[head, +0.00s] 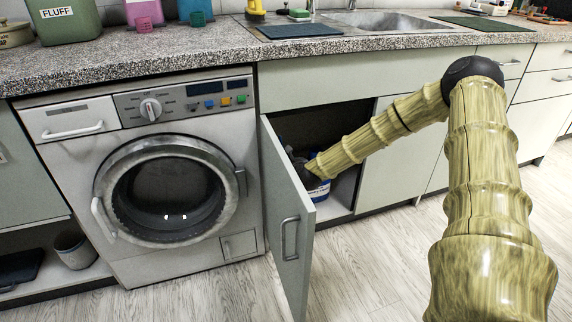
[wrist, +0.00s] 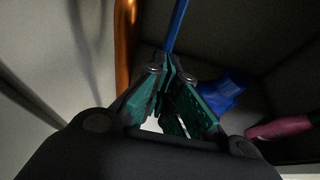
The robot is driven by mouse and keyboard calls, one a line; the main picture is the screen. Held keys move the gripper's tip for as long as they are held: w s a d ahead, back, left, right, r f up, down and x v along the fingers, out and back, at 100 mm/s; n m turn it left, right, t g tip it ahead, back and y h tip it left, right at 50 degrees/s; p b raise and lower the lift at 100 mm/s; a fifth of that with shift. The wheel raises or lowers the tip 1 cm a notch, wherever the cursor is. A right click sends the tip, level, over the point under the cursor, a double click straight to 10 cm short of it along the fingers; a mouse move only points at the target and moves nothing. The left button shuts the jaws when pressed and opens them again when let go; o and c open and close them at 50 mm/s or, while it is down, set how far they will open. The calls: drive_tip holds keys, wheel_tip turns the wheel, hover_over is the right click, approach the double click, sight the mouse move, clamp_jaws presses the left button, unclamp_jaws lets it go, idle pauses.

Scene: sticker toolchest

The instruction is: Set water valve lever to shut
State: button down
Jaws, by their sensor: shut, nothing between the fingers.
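In the wrist view, a narrow blue bar (wrist: 177,28), which looks like the water valve lever, runs from the top edge down to the fingertips. A copper pipe (wrist: 124,45) stands to its left. My gripper (wrist: 172,76), with teal finger pads, is shut and empty, its tips at the bar's lower end; I cannot tell whether they touch it. The valve body is not clearly visible. In the head view, my arm reaches into the open cabinet under the sink; the gripper and the lever are hidden there.
The cabinet door (head: 290,222) stands open to the left of my arm. A blue-and-white container (head: 318,190) sits inside the cabinet. In the wrist view, a blue object (wrist: 222,92) and a pink one (wrist: 282,127) are at right. A washing machine (head: 75,185) stands left.

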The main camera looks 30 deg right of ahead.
drive_tip(key=w+f+t+b, duration=0.1)
drive_tip(key=b, duration=0.3)
drive_tip(key=w+f+t+b, duration=0.1)
drive_tip(key=b, duration=0.4)
drive_tip(key=shift+w+d+f+h, duration=0.25)
drive_tip(key=shift+w+d+h, duration=0.1)
drive_tip(key=shift+d+h, duration=0.05)
drive_tip(key=shift+w+r+b, duration=0.1)
drive_tip(key=shift+w+b, duration=0.05)
drive_tip(key=shift+b, duration=0.2)
drive_tip(key=shift+a, duration=0.1)
drive_tip(key=f+p+v, duration=0.3)
drive_tip(key=v, duration=1)
drive_tip(key=shift+s, duration=0.7)
